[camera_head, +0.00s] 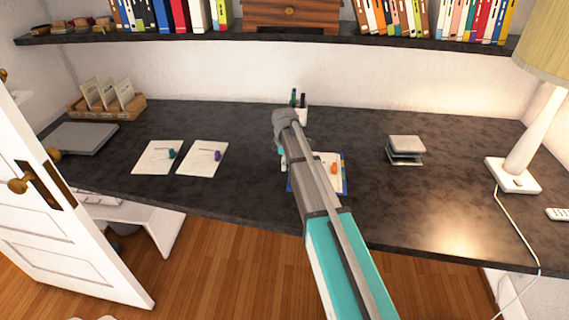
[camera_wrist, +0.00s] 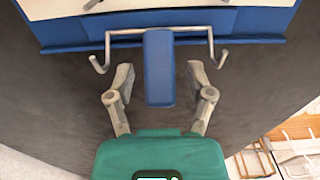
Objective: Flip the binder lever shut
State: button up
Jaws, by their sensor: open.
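The blue binder (camera_wrist: 65,32) lies across the top of the wrist view, with white paper in it and a bent metal wire clasp (camera_wrist: 120,32). Its blue lever (camera_wrist: 159,45) extends from the clasp toward my gripper (camera_wrist: 160,80). My gripper is open, with one finger on each side of the lever and a gap visible on both sides. In the head view the binder shows as a blue edge (camera_head: 345,186) with white paper on the dark desk (camera_head: 240,122). My arm covers much of it, and the lever cannot be made out there.
A pen cup (camera_head: 301,112) stands just behind the binder. A small stacked block (camera_head: 406,148) and a lamp (camera_head: 514,175) stand right. A shelf (camera_head: 300,40) overhangs the back; an open door (camera_head: 50,195) is at left.

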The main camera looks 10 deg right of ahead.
grip_shut()
jog(key=shift+r, duration=0.1)
dwell(0.4)
jog(key=y, duration=0.2)
jog(key=d+t+y, duration=0.1)
jog(key=shift+s+d+r+y, duration=0.1)
jog(key=shift+s+r+y, duration=0.2)
jog(key=shift+y, duration=0.1)
jog(key=y+b, duration=0.1)
jog(key=d+y+b, duration=0.1)
jog(key=y, duration=0.1)
jog(key=shift+r+t, duration=0.2)
jog(key=shift+t, duration=0.1)
jog(key=shift+s+d+r+y+b, duration=0.1)
jog(key=shift+r+y+b, duration=0.1)
jog(key=shift+y+b, duration=0.5)
